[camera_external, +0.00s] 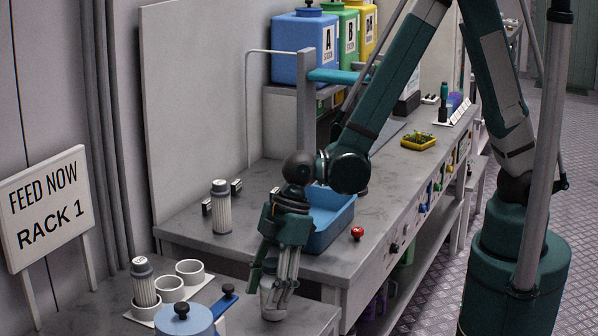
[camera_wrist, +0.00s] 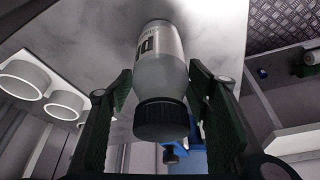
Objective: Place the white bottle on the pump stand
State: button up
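The white bottle (camera_external: 271,304) stands upright on the lower grey table, mostly hidden by my gripper in the external view. In the wrist view the white bottle (camera_wrist: 163,62) shows a dark label and a black ribbed cap toward the camera. My gripper (camera_external: 272,280) points down over it. Its two fingers (camera_wrist: 160,78) lie on either side of the bottle, with their tips very close to its sides. I cannot tell whether they touch it. I cannot identify the pump stand for certain.
White cups (camera_external: 189,271) stand to the left, one holding a ribbed bottle (camera_external: 145,284). Another ribbed bottle (camera_external: 221,208) stands on the higher bench. A blue-lidded container (camera_external: 184,321) is in front.

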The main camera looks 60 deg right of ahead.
aim_at(274, 261)
jog(key=shift+r, duration=0.15)
jog(key=shift+p+v, duration=1.1)
jog(key=shift+v, duration=4.9)
jog(key=shift+r, duration=0.1)
jog(key=w+d+r+m+t, duration=0.1)
jog(key=d+r+m, duration=0.15)
jog(key=d, duration=0.35)
jog(key=d+r+m+t, duration=0.1)
jog(key=d+r, duration=0.3)
jog(key=d, duration=0.1)
jog(key=s+d+r+m+t+h, duration=0.1)
jog(key=s+d+r+m, duration=0.2)
jog(key=d, duration=0.6)
jog(key=s+d+r+m+t+h, duration=0.1)
jog(key=s+d+r+m+h, duration=0.1)
jog(key=d, duration=0.7)
jog(key=s+d+r+m+t+h, duration=0.1)
jog(key=s+d+r+m, duration=0.4)
jog(key=d, duration=0.4)
jog(key=shift+t, duration=0.4)
jog(key=shift+c, duration=0.8)
